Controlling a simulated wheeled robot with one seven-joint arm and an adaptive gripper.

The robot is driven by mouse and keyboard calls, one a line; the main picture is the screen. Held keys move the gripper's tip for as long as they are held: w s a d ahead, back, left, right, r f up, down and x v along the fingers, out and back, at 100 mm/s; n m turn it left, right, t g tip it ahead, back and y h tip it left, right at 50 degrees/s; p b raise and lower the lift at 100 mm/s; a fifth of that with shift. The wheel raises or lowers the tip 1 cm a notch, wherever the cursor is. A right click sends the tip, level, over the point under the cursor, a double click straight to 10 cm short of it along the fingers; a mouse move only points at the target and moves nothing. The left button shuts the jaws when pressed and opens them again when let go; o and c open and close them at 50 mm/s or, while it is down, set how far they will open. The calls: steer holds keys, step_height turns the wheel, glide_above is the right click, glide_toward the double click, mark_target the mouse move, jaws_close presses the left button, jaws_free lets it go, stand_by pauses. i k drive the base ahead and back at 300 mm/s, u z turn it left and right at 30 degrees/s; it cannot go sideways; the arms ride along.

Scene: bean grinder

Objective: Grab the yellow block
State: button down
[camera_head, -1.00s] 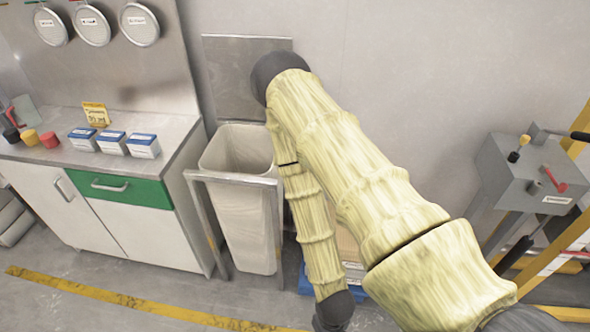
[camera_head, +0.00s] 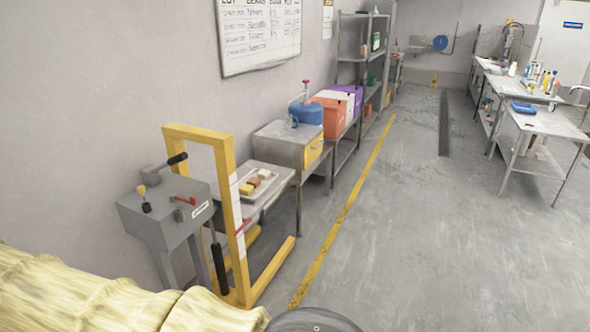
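A small yellow block (camera_head: 246,189) lies on a pale tray (camera_head: 270,184) at the left middle of the head view. A brown block (camera_head: 254,181) and a white block (camera_head: 264,173) lie beside it in a row on the same tray. The tray sits on a low metal table behind a yellow frame. My arm, in a pale yellow sleeve, shows only at the bottom left. My gripper is outside the picture, so its state is hidden.
The yellow frame (camera_head: 228,200) and a grey lever box (camera_head: 168,215) stand nearer than the tray. A metal cabinet (camera_head: 287,148) and coloured bins (camera_head: 329,117) line the wall behind. The grey floor (camera_head: 430,220) to the right is open, with tables (camera_head: 545,122) beyond.

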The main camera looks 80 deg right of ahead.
mark_target(246, 190)
steer(key=z, duration=2.9)
steer(key=i, duration=2.55)
steer(key=u, duration=1.25)
steer(key=i, duration=0.35)
steer(key=u, duration=0.4)
